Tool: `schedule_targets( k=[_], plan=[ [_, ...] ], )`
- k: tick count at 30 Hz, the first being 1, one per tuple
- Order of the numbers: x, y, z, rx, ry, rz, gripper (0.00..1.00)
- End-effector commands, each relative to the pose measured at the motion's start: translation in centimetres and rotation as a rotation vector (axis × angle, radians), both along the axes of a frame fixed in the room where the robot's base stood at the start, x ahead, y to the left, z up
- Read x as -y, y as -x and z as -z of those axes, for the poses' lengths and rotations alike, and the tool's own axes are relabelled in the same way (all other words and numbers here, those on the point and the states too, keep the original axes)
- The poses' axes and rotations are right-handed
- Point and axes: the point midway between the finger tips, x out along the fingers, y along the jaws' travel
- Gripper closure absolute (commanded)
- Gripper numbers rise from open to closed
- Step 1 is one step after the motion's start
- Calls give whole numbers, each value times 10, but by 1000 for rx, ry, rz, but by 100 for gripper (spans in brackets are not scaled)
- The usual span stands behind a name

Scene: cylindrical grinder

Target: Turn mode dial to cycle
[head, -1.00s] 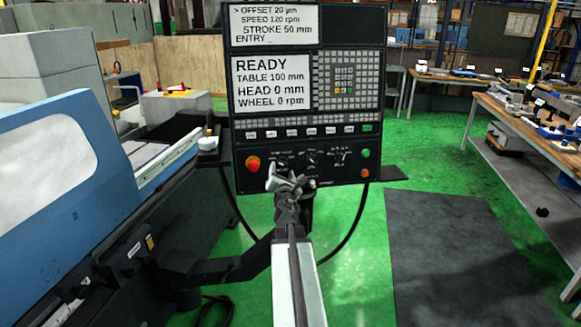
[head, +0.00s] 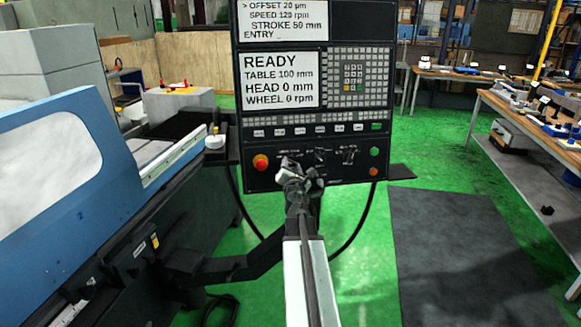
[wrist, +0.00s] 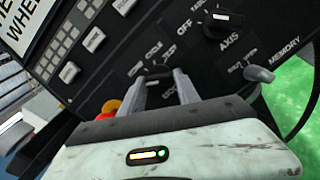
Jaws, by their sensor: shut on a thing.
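The control panel (head: 312,100) stands upright in front of me, its screens reading READY and other values. My gripper (head: 294,172) is at the dial row low on the panel, covering the mode dial in the head view. In the wrist view my gripper (wrist: 159,78) has its two fingers around the dark mode dial (wrist: 156,71), shut on it. Small labels sit above this dial; one looks like CYCLE, but they are tilted and partly unreadable. The dial's pointer is hard to make out.
A red emergency button (head: 261,162) is left of my gripper. The axis dial (wrist: 222,24) is close by, with a grey lever (wrist: 259,74) near my right finger. The blue grinder (head: 60,170) stands left. Green floor and a dark mat (head: 450,240) lie right.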

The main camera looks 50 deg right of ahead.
Motion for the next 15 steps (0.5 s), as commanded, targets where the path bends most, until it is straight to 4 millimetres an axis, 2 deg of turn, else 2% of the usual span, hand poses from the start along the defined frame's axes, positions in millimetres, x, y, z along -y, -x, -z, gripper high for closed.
schedule_targets(
  k=[15],
  plan=[
    [3, 0, -3, 35, -42, 11, 100]
  ],
)
